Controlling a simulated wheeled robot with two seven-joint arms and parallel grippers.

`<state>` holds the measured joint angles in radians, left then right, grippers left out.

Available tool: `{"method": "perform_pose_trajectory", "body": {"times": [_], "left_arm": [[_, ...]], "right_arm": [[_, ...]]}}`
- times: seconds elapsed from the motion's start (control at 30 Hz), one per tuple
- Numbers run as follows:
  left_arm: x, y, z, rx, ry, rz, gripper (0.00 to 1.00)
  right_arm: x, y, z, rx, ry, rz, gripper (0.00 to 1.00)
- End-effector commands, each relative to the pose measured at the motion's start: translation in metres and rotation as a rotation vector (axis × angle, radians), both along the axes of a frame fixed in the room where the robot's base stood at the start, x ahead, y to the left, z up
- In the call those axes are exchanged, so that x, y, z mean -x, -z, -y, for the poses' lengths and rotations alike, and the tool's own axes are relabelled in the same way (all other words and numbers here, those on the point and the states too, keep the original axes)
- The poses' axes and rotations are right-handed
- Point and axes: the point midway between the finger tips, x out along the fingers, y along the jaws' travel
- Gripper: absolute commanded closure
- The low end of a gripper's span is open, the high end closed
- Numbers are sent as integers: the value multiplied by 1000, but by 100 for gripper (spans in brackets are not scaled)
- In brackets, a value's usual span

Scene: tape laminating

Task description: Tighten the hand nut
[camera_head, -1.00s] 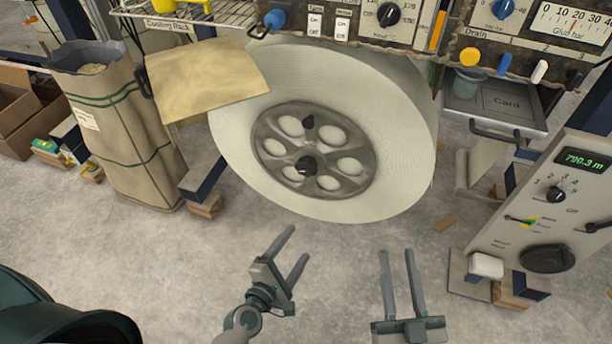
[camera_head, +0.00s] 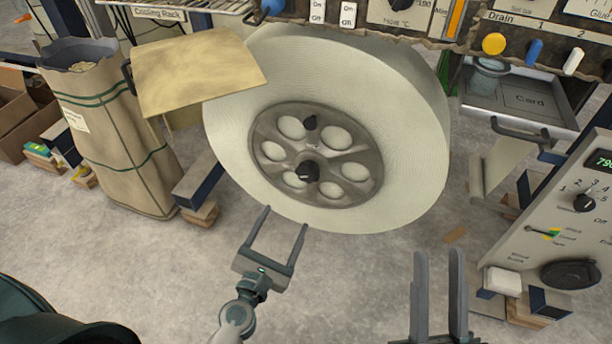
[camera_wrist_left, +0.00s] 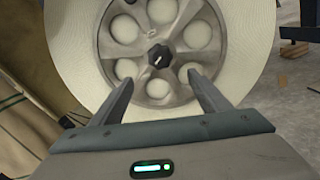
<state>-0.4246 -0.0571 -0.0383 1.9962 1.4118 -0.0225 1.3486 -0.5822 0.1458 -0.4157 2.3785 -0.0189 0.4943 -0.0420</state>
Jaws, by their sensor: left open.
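The black hand nut (camera_head: 307,171) sits at the centre of the grey hub plate (camera_head: 349,183) on the big cream tape roll (camera_head: 414,140). In the left wrist view the nut (camera_wrist_left: 159,56) shows beyond and between the fingertips (camera_wrist_left: 160,80). My right gripper (camera_head: 435,255) is open and empty at the lower right, its fingers pointing up.
A tan panel (camera_head: 192,72) juts out over the roll's upper left. A paper sack (camera_head: 107,130) stands at the left. A control box (camera_head: 560,220) with knobs is at the right.

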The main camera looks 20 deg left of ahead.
Motion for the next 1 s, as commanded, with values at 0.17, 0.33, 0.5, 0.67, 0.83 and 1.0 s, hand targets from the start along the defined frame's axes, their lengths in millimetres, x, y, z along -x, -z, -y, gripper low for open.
{"method": "perform_pose_trajectory", "body": {"times": [0.17,0.33,0.5,0.67,0.83,1.0], "left_arm": [[-17,-2,1,1,-1,1,30],[-42,-3,1,0,0,2,30],[-71,-2,3,1,0,2,30],[-99,-1,4,0,0,1,30],[-128,-1,5,1,0,1,30],[-151,0,5,0,0,0,30]], "right_arm": [[1,5,-5,11,-9,-47,69],[4,15,-12,27,-24,-109,69],[2,37,-18,59,-35,-210,69],[-6,45,-18,78,-34,-258,69],[-9,49,-17,87,-34,-281,69],[-9,48,-17,86,-33,-279,69]]}}
